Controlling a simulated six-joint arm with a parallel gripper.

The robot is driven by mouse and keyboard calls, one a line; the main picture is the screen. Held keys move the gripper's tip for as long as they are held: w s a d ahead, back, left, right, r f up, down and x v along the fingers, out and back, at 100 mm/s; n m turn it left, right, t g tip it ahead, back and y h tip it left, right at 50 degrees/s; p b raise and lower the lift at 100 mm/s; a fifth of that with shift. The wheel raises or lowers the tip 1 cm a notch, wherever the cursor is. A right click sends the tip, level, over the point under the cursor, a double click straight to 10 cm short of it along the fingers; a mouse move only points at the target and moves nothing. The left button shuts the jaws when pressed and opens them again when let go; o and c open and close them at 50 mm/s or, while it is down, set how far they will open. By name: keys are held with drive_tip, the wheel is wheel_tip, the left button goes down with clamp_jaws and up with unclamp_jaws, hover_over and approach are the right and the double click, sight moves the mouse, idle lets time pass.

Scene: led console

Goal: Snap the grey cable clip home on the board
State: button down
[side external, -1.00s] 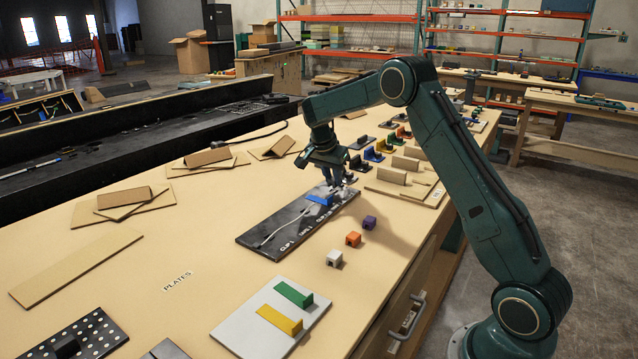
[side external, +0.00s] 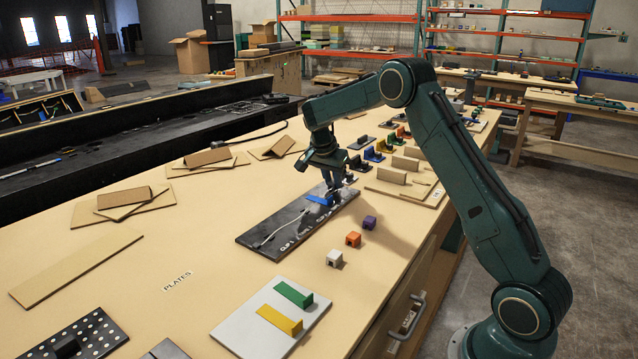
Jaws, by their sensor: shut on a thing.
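The black board (side external: 270,236) lies on the wooden bench, with white lettering, a pale cable along it and a blue piece (side external: 318,200) near its far end. My gripper (side external: 333,196) points down at the far end of the board, beside the blue piece. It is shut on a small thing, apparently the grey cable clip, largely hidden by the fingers. I cannot tell whether the clip is seated on the board. A separate whitish clip (side external: 334,259) stands loose on the bench at the board's near right.
An orange clip (side external: 353,239) and a purple clip (side external: 369,222) stand right of the board. A light plate (side external: 262,324) with green and yellow pieces lies in front. Coloured blocks and wooden pieces crowd the bench behind my gripper.

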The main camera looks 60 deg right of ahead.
drive_tip(key=shift+f, duration=0.6)
idle(1.0)
drive_tip(key=c, duration=1.2)
unclamp_jaws()
drive_tip(key=shift+r, duration=0.15)
drive_tip(key=v, duration=1.3)
drive_tip(key=shift+a+r, duration=0.2)
drive_tip(key=shift+r, duration=0.05)
